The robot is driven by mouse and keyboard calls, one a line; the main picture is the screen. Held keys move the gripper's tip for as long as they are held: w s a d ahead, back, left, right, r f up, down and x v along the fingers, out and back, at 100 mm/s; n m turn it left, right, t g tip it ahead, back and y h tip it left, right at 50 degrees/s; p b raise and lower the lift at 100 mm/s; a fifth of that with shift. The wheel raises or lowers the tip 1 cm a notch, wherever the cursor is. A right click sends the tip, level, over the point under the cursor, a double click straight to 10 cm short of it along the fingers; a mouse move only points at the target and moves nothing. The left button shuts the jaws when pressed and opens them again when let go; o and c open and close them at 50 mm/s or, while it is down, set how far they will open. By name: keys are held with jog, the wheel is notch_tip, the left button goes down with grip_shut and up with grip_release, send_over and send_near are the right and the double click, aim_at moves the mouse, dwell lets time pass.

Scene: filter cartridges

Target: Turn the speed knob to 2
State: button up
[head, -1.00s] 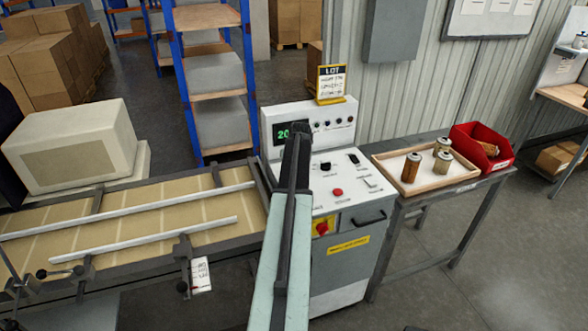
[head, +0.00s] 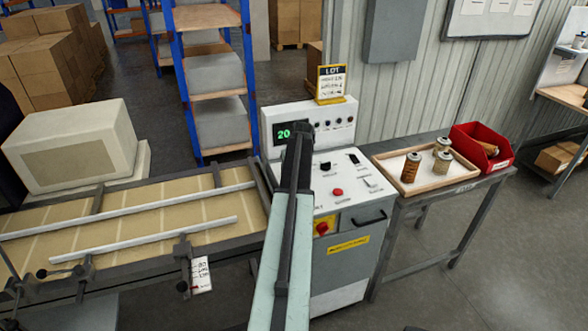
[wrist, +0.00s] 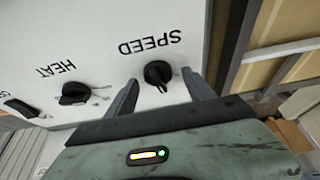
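The black speed knob (wrist: 158,73) shows in the wrist view on a white panel, under the word SPEED, which appears upside down. Its pointer ridge points toward the bottom of the picture, slightly right. Scale numbers around it cannot be read. My gripper (wrist: 163,80) is open, with one finger to the left of the knob and one to the right. No contact shows; the knob is not clamped. In the head view my arm hides the speed knob and the gripper. The control cabinet (head: 345,270) stands behind the arm, and its green display (head: 284,134) reads 20.
The heat knob (wrist: 75,92) and a black switch (wrist: 22,107) sit left of my gripper in the wrist view. A red button (head: 337,192) is on the panel. A conveyor (head: 130,220) stands left; a tray (head: 445,185) with cartridges and a red bin (head: 500,162) stand right.

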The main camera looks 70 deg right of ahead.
jog(key=shift+s+r+p, duration=0.1)
jog(key=shift+r+p, duration=0.25)
jog(key=p+v, duration=0.6)
jog(key=v, duration=0.1)
jog(key=shift+a, duration=0.15)
